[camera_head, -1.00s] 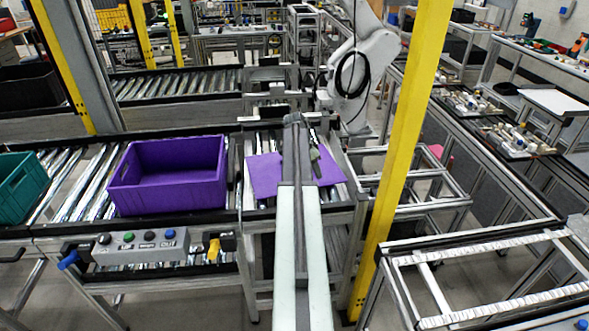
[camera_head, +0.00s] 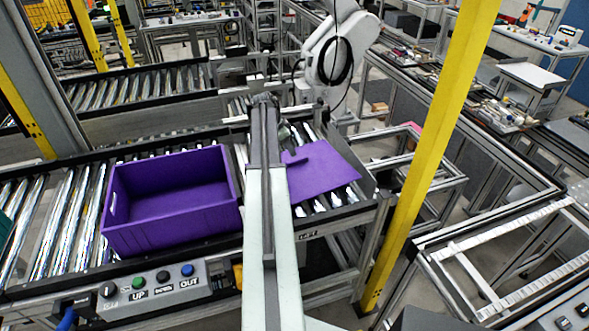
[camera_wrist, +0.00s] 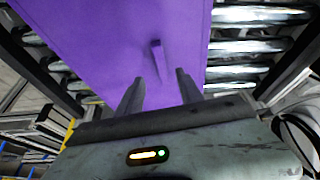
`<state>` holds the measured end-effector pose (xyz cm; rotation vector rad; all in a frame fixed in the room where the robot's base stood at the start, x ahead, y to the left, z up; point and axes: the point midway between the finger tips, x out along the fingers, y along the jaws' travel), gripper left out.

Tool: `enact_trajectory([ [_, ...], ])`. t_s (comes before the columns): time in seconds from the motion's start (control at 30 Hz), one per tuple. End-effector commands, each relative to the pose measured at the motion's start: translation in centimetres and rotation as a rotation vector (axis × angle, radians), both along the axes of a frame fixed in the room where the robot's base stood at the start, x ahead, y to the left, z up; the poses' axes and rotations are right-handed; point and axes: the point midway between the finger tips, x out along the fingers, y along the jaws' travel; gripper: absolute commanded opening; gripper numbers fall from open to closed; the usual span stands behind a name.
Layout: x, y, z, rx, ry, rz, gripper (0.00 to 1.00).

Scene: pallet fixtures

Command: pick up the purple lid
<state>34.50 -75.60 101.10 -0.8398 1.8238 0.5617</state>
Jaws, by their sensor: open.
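The flat purple lid (camera_head: 325,170) lies on the roller conveyor, just right of my arm in the head view. My arm hides its left edge. The lid fills much of the wrist view (camera_wrist: 110,40), and its raised purple handle (camera_wrist: 158,62) stands near the middle. My gripper (camera_wrist: 160,84) is open and empty. Its two fingers point toward the handle, one toward each side of it, with the handle just beyond the tips. I cannot tell the exact gap between fingertips and lid.
An open purple crate (camera_head: 170,220) stands on the rollers left of my arm. A control box (camera_head: 155,283) with buttons is on the conveyor's front. A yellow post (camera_head: 430,150) rises to the right of the lid. A white robot arm (camera_head: 335,50) stands behind.

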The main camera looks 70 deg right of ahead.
Motion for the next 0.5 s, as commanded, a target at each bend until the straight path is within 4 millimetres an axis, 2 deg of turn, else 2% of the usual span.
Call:
enact_trajectory([
  [0.23,-1.5,-1.0,-2.6,0.000,0.000,-0.013,0.44],
  [0.4,-1.8,-1.3,-2.7,0.000,0.000,-0.016,0.44],
  [0.5,-1.9,-1.7,-3.8,0.000,0.000,-0.016,0.44],
])
